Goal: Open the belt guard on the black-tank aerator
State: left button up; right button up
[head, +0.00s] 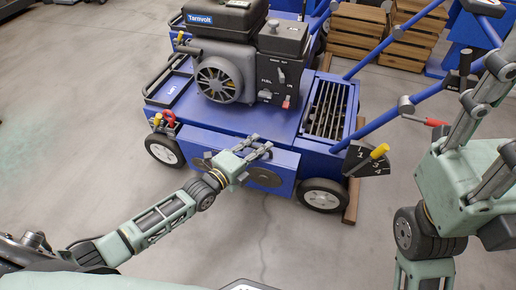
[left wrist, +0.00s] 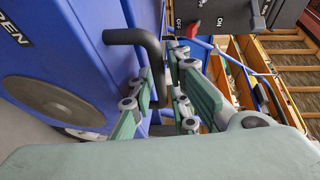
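The aerator's black tank (head: 222,18) sits on top of its engine at the back of the blue deck. The belt guard (head: 265,172) is a blue cover with round bosses on the near side, and it looks closed. In the left wrist view the guard's blue face (left wrist: 60,75) shows at left, with a bent black handle (left wrist: 130,37) beside it. My left gripper (head: 258,145) is at the guard's top edge. Its fingers (left wrist: 162,70) stand apart around the handle; I cannot tell whether they touch it. My right gripper (head: 503,108) is open and empty at the right, partly cut off.
Wheels (head: 323,195) flank the guard. A lever plate with a yellow knob (head: 380,151) and blue handlebars (head: 400,108) stand to the right. Wooden crates (head: 358,30) are behind. The near floor is clear.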

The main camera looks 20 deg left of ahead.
pick_arm(q)
jog(key=shift+c, duration=0.2)
grip_shut()
jog(key=shift+s+f, duration=0.1)
jog(key=shift+s, duration=0.05)
